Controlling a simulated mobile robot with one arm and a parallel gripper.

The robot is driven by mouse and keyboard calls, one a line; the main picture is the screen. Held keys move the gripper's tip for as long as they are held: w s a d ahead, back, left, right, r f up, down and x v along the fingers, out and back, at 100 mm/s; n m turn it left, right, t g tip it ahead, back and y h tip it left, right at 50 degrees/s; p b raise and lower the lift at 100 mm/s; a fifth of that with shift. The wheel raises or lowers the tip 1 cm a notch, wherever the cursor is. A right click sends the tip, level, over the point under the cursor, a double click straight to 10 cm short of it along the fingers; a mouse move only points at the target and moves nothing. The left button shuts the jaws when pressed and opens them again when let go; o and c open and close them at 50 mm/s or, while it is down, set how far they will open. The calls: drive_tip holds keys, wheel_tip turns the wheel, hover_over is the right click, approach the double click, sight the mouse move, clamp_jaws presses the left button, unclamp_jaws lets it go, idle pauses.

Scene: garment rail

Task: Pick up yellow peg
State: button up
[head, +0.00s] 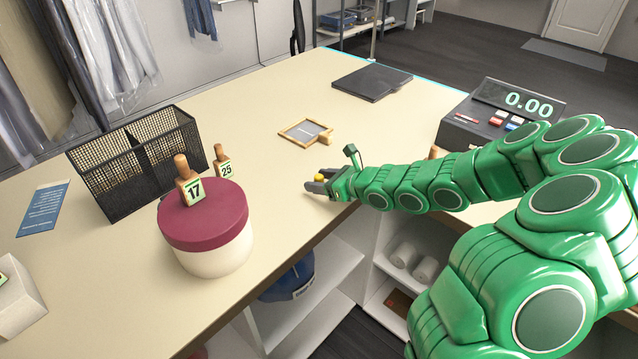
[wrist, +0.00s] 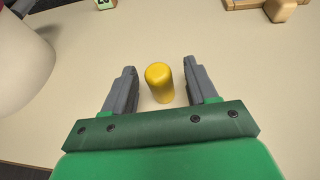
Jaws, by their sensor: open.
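The yellow peg (wrist: 160,82) stands upright on the counter in the wrist view, between the two grey fingers of my gripper (wrist: 160,88). The fingers are spread, with a gap on each side of the peg, the right one narrower.
A maroon-lidded tub (head: 205,225) stands on the left, with numbered wooden pegs at it. A black mesh basket (head: 130,165) is behind it. A small wood-framed board (head: 303,131) lies beyond my gripper. A cash register (head: 490,115) is at the right. The counter's middle is clear.

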drive_tip(key=shift+x, duration=1.3)
drive_tip(key=c, duration=1)
drive_tip(key=shift+c, duration=0.2)
